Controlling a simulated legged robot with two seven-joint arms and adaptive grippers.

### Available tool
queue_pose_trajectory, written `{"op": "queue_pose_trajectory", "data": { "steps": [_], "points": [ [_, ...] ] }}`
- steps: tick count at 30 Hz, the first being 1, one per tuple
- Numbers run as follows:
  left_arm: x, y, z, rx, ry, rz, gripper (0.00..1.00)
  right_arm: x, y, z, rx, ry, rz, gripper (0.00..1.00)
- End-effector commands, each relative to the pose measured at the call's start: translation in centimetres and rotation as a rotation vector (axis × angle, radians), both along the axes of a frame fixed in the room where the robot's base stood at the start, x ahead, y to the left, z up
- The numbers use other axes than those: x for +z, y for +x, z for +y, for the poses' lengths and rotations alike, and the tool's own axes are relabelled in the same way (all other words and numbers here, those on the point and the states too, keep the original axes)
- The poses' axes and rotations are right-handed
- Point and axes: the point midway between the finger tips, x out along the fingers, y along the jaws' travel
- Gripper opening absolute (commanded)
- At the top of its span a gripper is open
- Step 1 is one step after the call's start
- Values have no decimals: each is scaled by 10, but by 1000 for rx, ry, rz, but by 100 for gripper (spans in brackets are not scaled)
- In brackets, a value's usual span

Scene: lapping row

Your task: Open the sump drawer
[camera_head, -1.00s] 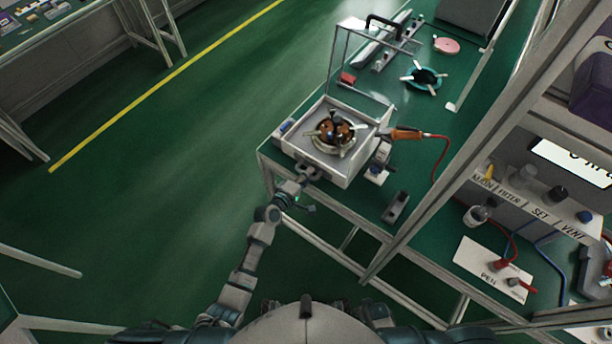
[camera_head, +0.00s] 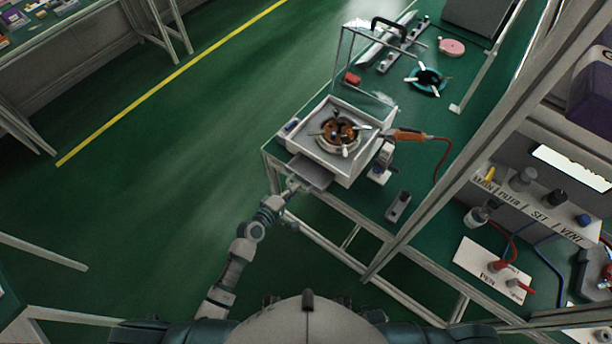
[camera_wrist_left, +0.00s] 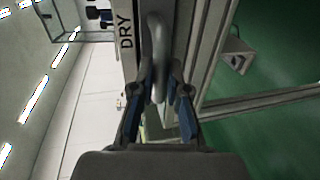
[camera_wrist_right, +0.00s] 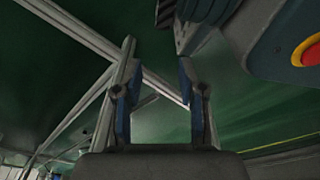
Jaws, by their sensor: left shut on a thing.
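The sump drawer (camera_head: 312,172) is a grey tray. It stands partly out from under the front of the white lapping box (camera_head: 352,170) on the bench. My left gripper (camera_head: 291,187) is at the drawer's front. In the left wrist view, my left gripper (camera_wrist_left: 160,100) is shut on a grey curved handle (camera_wrist_left: 157,45), beside a panel lettered DRY (camera_wrist_left: 126,35). My right gripper (camera_wrist_right: 158,100) is open with nothing between its fingers. It is out of sight in the head view.
The green bench (camera_head: 370,203) carries an orange-handled tool (camera_head: 408,135), a small grey block (camera_head: 398,207) and a teal ring (camera_head: 427,81). A shelf rack with a labelled panel (camera_head: 530,205) stands at the right. The floor left of the bench is clear.

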Motion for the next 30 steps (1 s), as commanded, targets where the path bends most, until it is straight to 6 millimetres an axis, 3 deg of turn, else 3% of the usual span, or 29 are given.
{"op": "queue_pose_trajectory", "data": {
  "steps": [1,3,7,17,18,19,30],
  "points": [
    [-4,-16,4,-13,3,11,0,-1,-3,1,0,1,1,40],
    [-4,-28,12,-15,3,13,0,-4,-5,0,0,0,3,40],
    [-5,-40,19,-14,3,14,0,-6,-7,-1,1,3,5,40],
    [-5,-44,20,-14,3,14,0,-7,-7,-2,2,2,3,40],
    [-5,-44,20,-15,2,15,19,-7,-7,-2,2,1,3,40],
    [-6,-44,20,-16,1,15,26,-7,-7,-2,2,1,3,40],
    [-2,-44,23,-12,1,9,26,-6,-7,0,0,5,5,40]
  ]
}}
